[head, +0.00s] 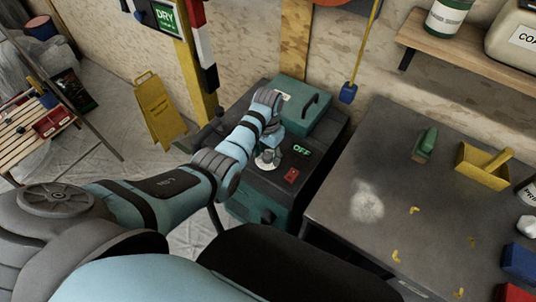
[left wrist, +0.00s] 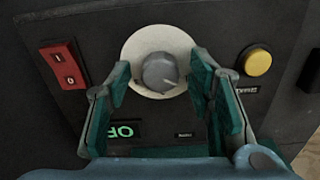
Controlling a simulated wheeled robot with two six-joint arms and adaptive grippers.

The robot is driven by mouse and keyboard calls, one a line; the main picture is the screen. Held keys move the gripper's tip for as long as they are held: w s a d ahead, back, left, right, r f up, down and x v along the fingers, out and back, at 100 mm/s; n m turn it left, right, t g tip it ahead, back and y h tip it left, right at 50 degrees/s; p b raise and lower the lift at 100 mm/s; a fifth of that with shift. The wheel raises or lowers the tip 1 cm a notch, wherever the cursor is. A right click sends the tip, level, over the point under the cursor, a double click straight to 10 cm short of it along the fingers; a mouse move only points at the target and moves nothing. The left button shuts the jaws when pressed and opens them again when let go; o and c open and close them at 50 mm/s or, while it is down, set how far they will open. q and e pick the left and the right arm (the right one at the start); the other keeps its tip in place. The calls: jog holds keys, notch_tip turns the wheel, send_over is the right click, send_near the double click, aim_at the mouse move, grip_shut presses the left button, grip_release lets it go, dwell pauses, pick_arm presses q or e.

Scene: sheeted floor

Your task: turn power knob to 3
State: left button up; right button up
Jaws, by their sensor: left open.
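The power knob (left wrist: 160,72) is a round grey knob on a pale dial plate (left wrist: 138,43) in the left wrist view. My left gripper (left wrist: 160,78) is open, with its teal fingers on either side of the knob. They appear apart from it, with a gap at each side. In the head view, my left gripper (head: 268,146) is over the top of the dark machine (head: 318,140), and the pale dial (head: 264,162) shows partly beneath it. A green display (left wrist: 124,130) reads OFF. Any numbers on the dial are too small to read. My right gripper is not in view.
A red rocker switch (left wrist: 64,64) and a yellow button (left wrist: 257,61) flank the dial. A teal lid with a handle (head: 300,104) rises behind the panel.

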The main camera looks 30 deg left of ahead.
pick_arm(q)
grip_shut()
jog(key=shift+r, duration=0.1)
